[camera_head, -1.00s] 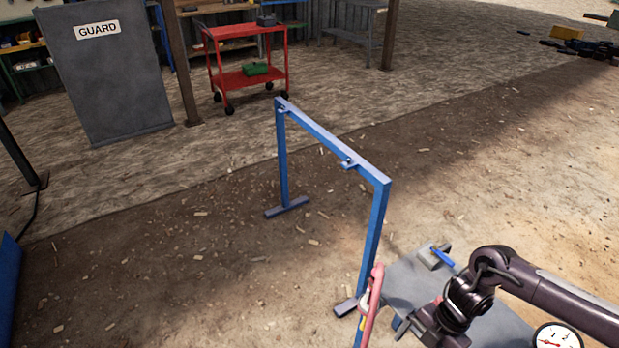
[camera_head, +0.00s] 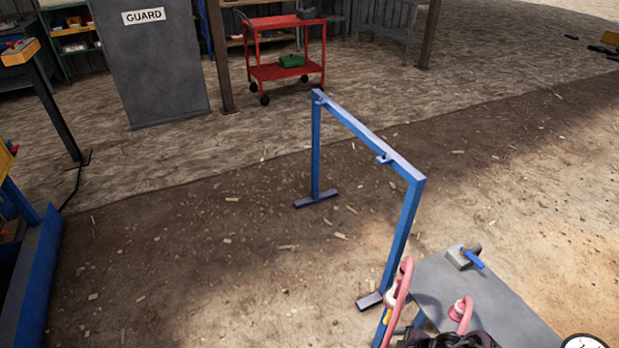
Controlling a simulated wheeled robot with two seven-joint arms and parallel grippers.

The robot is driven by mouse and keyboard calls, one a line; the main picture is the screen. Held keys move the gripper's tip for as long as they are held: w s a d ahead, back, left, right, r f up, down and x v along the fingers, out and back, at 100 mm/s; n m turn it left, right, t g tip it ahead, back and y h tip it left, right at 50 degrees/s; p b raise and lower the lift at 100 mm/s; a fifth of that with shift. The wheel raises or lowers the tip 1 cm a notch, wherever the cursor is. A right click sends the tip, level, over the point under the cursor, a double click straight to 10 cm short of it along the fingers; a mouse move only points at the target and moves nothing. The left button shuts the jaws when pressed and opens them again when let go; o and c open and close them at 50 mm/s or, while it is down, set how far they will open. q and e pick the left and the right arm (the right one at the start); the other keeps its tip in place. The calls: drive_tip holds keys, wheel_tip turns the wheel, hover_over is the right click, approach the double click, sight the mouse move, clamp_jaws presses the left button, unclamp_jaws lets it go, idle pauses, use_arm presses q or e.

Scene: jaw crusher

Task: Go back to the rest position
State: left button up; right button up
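A dark part of my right arm or gripper (camera_head: 445,339) shows at the bottom edge, right of centre, in front of the grey table. Its fingers cannot be made out, so I cannot tell whether it is open or shut. My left gripper is not in view.
A blue frame stand (camera_head: 370,138) stands on the ground left of a grey table (camera_head: 480,300). A pink hooked piece (camera_head: 401,288) shows by its near leg, and another pink piece (camera_head: 462,310) over the table. A block with a blue-handled tool (camera_head: 464,257) lies there. Open ground is left.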

drive_tip(key=s+d+f+m+h, duration=0.1)
drive_tip(key=s+f+m+h, duration=0.2)
drive_tip(key=s+f+m, duration=0.85)
drive_tip(key=s+f+g+h, duration=0.1)
drive_tip(key=s+f, duration=0.3)
drive_tip(key=s, duration=0.6)
drive_tip(key=s+f+g+h, duration=0.1)
drive_tip(key=s+f, duration=0.4)
drive_tip(key=s, duration=0.6)
drive_tip(key=shift+g+h, duration=0.3)
drive_tip(key=shift+g, duration=0.1)
